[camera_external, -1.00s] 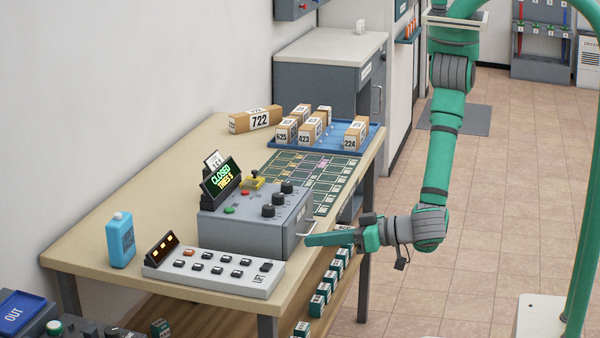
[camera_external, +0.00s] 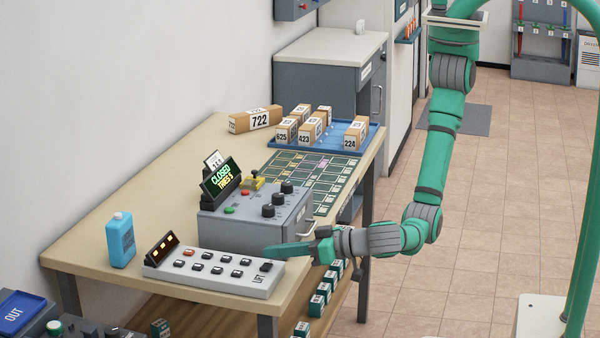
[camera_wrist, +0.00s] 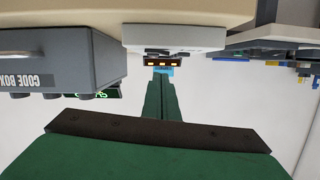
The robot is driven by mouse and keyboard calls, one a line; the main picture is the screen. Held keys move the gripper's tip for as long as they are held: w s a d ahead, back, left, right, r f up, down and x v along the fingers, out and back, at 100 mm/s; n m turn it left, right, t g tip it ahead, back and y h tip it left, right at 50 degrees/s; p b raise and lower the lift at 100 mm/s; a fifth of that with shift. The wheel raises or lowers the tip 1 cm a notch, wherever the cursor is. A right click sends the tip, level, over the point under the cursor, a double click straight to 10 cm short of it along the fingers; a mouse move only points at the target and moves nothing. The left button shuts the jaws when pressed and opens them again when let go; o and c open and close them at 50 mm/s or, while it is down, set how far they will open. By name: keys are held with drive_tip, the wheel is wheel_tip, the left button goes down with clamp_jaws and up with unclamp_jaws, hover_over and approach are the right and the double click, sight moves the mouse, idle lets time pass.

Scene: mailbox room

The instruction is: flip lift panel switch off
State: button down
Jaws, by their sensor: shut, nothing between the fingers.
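The lift panel (camera_external: 208,279) is a light grey box marked LIFT at the table's front edge. Its top carries several black rocker switches and one red one; a black switch (camera_external: 265,267) sits apart at its right end. A dark display with lit orange marks (camera_external: 162,246) stands at its left end. My gripper (camera_external: 268,252) is shut and empty, its fingertips close to the panel's right end; I cannot tell if they touch it. In the wrist view, the shut green fingers (camera_wrist: 161,84) point toward the panel (camera_wrist: 174,35) and its lit display (camera_wrist: 162,62).
The grey code box (camera_external: 255,225) with knobs and a green-lit CLOSED sign stands just behind the panel, close to my gripper. A blue bottle (camera_external: 121,240) stands left of the panel. Boxes and a blue tray (camera_external: 343,141) lie farther back.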

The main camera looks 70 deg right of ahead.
drive_tip(key=shift+a+f, duration=0.1)
drive_tip(key=shift+f, duration=1.05)
drive_tip(key=shift+a+f, duration=0.1)
drive_tip(key=shift+f, duration=0.1)
drive_tip(key=s+r, duration=0.6)
drive_tip(key=s, duration=0.3)
drive_tip(key=shift+s+a+r, duration=0.25)
drive_tip(key=shift+s+a, duration=0.15)
drive_tip(key=shift+f, duration=0.1)
